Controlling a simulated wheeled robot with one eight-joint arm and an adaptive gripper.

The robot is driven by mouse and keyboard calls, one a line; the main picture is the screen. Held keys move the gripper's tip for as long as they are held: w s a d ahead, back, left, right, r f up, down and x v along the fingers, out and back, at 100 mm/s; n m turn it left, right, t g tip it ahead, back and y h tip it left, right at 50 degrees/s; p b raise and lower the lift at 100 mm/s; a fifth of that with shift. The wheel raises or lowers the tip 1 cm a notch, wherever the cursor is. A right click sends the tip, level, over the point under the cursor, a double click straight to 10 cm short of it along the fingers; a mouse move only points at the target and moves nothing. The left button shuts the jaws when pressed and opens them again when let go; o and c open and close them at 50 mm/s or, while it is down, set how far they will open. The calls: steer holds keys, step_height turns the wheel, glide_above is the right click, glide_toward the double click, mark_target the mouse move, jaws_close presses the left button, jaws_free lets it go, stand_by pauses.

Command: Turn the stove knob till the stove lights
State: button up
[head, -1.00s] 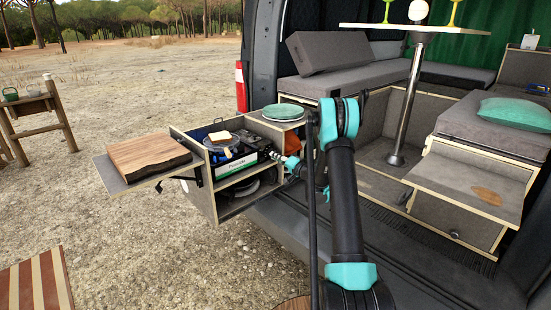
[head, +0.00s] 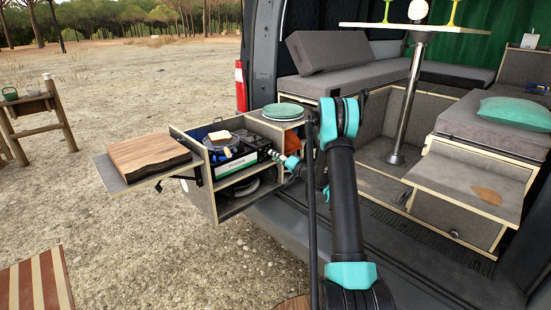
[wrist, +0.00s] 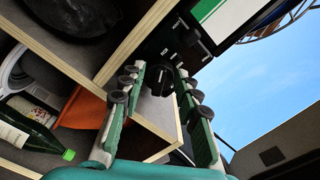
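The stove (head: 232,165) sits in the pulled-out kitchen box, its white and green front facing out. In the wrist view the stove's front (wrist: 221,22) is at the top, with a dark knob (wrist: 160,82) below and left of it. My gripper (wrist: 161,75) is open, with one finger on each side of the knob. I see a gap at the fingertips and cannot tell whether either finger touches it. In the head view my gripper (head: 271,155) is small at the stove's right end, and the knob is hidden there. No flame can be made out.
A pan with food (head: 222,148) is on the stove. A cutting board (head: 148,155) lies on the side shelf at left. Green plates (head: 283,112) sit on the box top behind my gripper.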

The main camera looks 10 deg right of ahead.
steer(key=v, duration=1.2)
stand_by(2.5)
